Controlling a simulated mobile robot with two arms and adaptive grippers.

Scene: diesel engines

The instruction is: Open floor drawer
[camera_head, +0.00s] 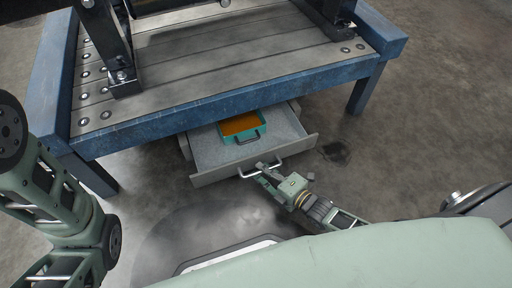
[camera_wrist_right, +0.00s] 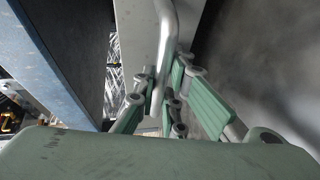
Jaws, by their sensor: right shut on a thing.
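The grey floor drawer (camera_head: 212,156) stands pulled out from under the blue-framed workbench in the head view. Its front panel (camera_head: 300,148) carries a curved metal handle (camera_head: 246,172). My right gripper (camera_head: 264,172) is at this handle, and in the right wrist view its fingers (camera_wrist_right: 163,100) are shut around the handle bar (camera_wrist_right: 165,40). A teal box (camera_head: 242,126) with an orange inside and its own handle lies in the drawer. My left arm shows at the left edge of the head view, but its gripper is out of view.
The workbench (camera_head: 230,104) has thick blue edge beams and a blue leg (camera_head: 358,95) at the right. Black metal supports (camera_head: 108,45) stand on its plank top. The concrete floor (camera_head: 420,130) to the right is clear, apart from a dark stain.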

